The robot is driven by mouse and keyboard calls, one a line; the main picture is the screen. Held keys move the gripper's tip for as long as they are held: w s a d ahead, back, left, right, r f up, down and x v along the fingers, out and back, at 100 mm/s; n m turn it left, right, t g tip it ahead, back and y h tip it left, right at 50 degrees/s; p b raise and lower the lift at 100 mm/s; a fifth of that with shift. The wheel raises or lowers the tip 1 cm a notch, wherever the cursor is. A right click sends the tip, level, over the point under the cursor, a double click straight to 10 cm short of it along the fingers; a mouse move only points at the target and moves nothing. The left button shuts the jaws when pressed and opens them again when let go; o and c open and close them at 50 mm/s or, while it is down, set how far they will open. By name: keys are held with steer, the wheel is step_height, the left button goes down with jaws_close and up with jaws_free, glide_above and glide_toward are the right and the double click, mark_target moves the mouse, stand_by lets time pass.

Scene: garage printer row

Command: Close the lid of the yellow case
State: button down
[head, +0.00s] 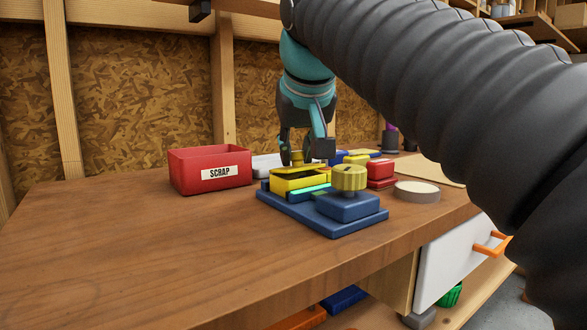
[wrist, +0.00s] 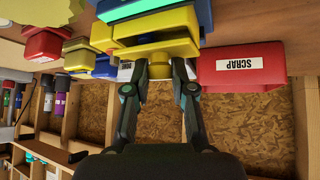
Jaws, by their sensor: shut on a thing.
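The yellow case (head: 298,183) sits at the back of a blue base on the workbench. A small yellow knob (head: 297,157) stands up at its top. My gripper (head: 297,161) points down from above, with its fingers on either side of this knob and shut on it. In the wrist view the fingertips of my gripper (wrist: 160,68) close on a yellow piece beside the yellow case (wrist: 158,47). A dark gap shows under the case's upper yellow edge in the head view; how far the lid is open is hard to tell.
A blue block with a ribbed yellow knob (head: 349,178) stands in front of the case. A red SCRAP bin (head: 210,169) is to the left, a grey round tin (head: 417,192) and red box (head: 380,172) to the right. The workbench's left front (head: 120,250) is clear.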

steer(key=shift+s+d+f+t+y+b, duration=0.15)
steer(key=shift+s+f+t+y+b, duration=0.25)
steer(key=shift+t+b, duration=0.8)
steer(key=shift+w+g, duration=0.15)
steer(key=shift+g, duration=0.25)
steer(key=c, duration=1)
jaws_free()
steer(key=shift+o, duration=0.2)
steer(key=shift+r, duration=0.1)
steer(key=v, duration=1.2)
